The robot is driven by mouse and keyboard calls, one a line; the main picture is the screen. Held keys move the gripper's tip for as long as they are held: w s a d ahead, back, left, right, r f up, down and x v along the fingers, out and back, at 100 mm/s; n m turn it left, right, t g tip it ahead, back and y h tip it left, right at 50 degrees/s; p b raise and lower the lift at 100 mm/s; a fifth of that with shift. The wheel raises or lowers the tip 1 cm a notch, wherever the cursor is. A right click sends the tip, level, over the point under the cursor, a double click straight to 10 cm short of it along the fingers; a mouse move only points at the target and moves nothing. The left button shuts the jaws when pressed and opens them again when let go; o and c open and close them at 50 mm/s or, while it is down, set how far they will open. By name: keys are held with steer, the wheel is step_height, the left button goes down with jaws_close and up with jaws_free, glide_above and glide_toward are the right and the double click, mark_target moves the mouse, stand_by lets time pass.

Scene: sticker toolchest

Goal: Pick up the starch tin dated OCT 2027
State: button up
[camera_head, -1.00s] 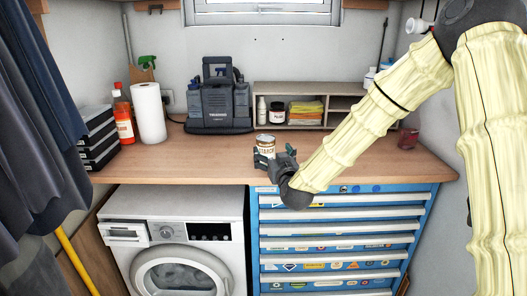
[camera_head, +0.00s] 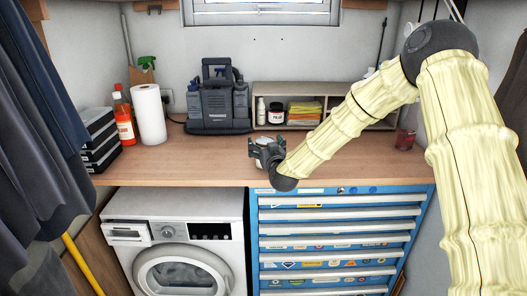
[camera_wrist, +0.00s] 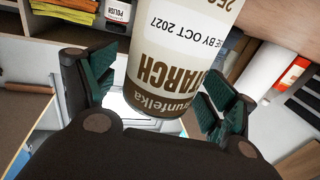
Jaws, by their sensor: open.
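The starch tin (camera_wrist: 160,60) stands between the two fingers of my gripper (camera_wrist: 160,95) in the wrist view. It is cream and brown, and its label reads STARCH and BY OCT 2027, upside down in this picture. My gripper is open, with a dark green-padded finger on each side of the tin. I cannot tell whether either pad touches it. In the head view my gripper (camera_head: 262,146) is over the wooden worktop (camera_head: 200,165), near its front edge, and hides most or all of the tin.
A red-labelled bottle (camera_head: 124,118), a white paper roll (camera_head: 149,115) and a dark grey machine (camera_head: 219,105) stand on the worktop to the left. A low shelf (camera_head: 283,87) with a polish jar (camera_head: 276,113) is behind. A red cup (camera_head: 405,139) is at right. The worktop's left middle is clear.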

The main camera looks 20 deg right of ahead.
steer(key=shift+w, duration=0.1)
steer(key=c, duration=1.4)
steer(key=shift+o, duration=0.2)
steer(key=shift+r, duration=0.1)
